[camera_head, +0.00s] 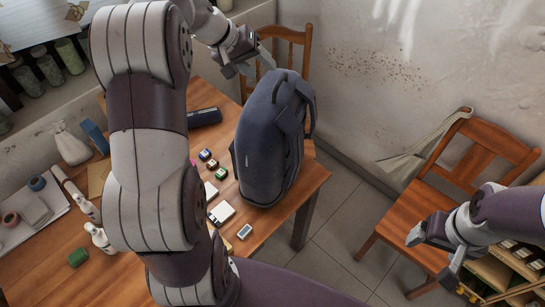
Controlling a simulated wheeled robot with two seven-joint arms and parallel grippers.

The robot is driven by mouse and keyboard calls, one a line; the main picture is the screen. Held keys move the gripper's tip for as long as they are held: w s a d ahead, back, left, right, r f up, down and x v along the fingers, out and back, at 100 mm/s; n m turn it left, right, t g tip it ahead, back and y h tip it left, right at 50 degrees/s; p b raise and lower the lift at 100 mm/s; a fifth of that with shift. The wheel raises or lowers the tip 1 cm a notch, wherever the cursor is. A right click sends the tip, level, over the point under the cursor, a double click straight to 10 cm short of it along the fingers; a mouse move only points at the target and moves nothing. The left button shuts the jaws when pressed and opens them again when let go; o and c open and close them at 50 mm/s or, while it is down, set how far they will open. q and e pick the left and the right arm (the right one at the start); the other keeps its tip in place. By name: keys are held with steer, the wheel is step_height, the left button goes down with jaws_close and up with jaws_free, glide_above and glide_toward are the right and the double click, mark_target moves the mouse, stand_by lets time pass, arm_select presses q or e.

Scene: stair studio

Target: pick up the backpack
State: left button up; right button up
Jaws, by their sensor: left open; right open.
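The backpack (265,145) is dark blue-grey and stands upright on the wooden table near its right edge. Its top handle and a shoulder strap on its right side show. My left gripper (248,68) is open, just above and behind the top of the backpack, close to its upper left; I cannot tell whether it touches. My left arm crosses the left part of the view and hides some of the table. My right gripper (431,254) is open and empty at the lower right, in front of a wooden chair and well apart from the backpack.
The table (292,203) holds small ink bottles (213,165), a white box (221,213), a small device (244,231) and a white spray bottle (101,238). One chair (291,47) stands behind the table, another (468,160) at right with a strap over it. Floor (340,230) between is clear.

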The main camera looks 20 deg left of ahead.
mark_target(279, 79)
arm_select(q)
steer(key=w+d+f+p, duration=0.1)
steer(key=w+d, duration=0.1)
steer(key=shift+w+f+p, duration=0.35)
steer(key=shift+w, duration=0.05)
steer(key=p+x, duration=0.1)
steer(key=x, duration=0.2)
steer(key=shift+s, duration=0.15)
steer(key=shift+s+a+f, duration=0.15)
steer(key=shift+s+f, duration=0.05)
steer(key=shift+f, duration=0.2)
steer(key=shift+w, duration=0.15)
steer(key=c, duration=0.3)
steer(key=shift+w+d, duration=0.15)
steer(key=shift+d, duration=0.05)
jaws_close()
arm_select(e)
steer(key=shift+w+d+r, duration=0.15)
steer(key=shift+w+r, duration=0.15)
steer(key=shift+r, duration=0.2)
steer(key=shift+w+d+r, duration=0.15)
steer(key=shift+w+r, duration=0.15)
steer(key=shift+r, duration=0.2)
arm_select(q)
steer(key=shift+a, duration=0.1)
